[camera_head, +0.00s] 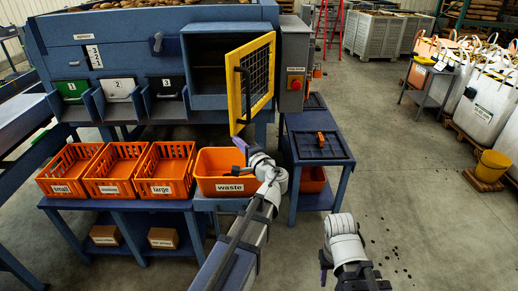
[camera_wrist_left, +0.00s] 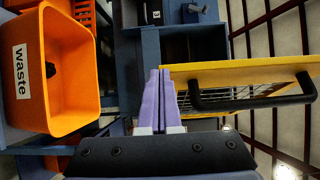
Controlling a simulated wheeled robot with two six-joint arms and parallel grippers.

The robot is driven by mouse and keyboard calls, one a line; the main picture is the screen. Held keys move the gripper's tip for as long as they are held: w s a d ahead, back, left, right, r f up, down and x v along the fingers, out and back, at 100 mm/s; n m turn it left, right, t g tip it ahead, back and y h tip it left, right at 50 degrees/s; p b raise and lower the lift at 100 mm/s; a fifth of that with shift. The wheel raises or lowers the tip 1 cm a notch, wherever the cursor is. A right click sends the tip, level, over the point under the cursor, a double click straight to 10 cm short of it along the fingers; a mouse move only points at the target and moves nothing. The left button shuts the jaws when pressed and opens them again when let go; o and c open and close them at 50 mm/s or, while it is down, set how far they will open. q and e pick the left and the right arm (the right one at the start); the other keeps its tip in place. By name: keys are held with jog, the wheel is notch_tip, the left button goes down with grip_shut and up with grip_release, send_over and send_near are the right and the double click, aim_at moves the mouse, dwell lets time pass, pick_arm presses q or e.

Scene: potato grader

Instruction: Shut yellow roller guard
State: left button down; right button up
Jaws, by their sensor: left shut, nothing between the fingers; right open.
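The yellow roller guard (camera_head: 234,101), a yellow frame with dark mesh and a black handle (camera_head: 246,92), stands swung open from the right side of the blue housing opening (camera_head: 207,66). In the left wrist view the guard (camera_wrist_left: 240,68) and its handle (camera_wrist_left: 255,103) lie right of my fingers. My left gripper (camera_head: 240,147) is below the guard, above the waste crate. Its purple fingers (camera_wrist_left: 160,74) are shut and empty, close to the guard's edge; I cannot tell if they touch it. My right gripper (camera_head: 323,262) is low at the front, mostly hidden by its wrist, open.
The orange waste crate (camera_head: 227,188) also shows in the left wrist view (camera_wrist_left: 87,80). Several orange crates (camera_head: 118,165) stand left of it. A grey box with a red button (camera_head: 295,84) is right of the guard. A blue side table (camera_head: 322,147) stands below it.

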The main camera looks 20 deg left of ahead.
pick_arm(q)
jog(key=w+a+m+t+h, duration=0.3)
jog(key=w+a+h, duration=0.1)
jog(key=a, duration=0.7)
jog(key=w+a+m+t+h, duration=0.2)
jog(key=w+a+m+h, duration=0.15)
jog(key=a, duration=0.85)
jog(key=w+a+m+t+h, duration=0.1)
jog(key=w+a+h, duration=0.4)
jog(key=w+a, duration=0.8)
jog(key=w+m, duration=0.1)
jog(key=w, duration=0.2)
jog(key=shift+w+m, duration=0.25)
jog(key=shift+m, duration=0.1)
pick_arm(e)
jog(key=shift+s, duration=0.25)
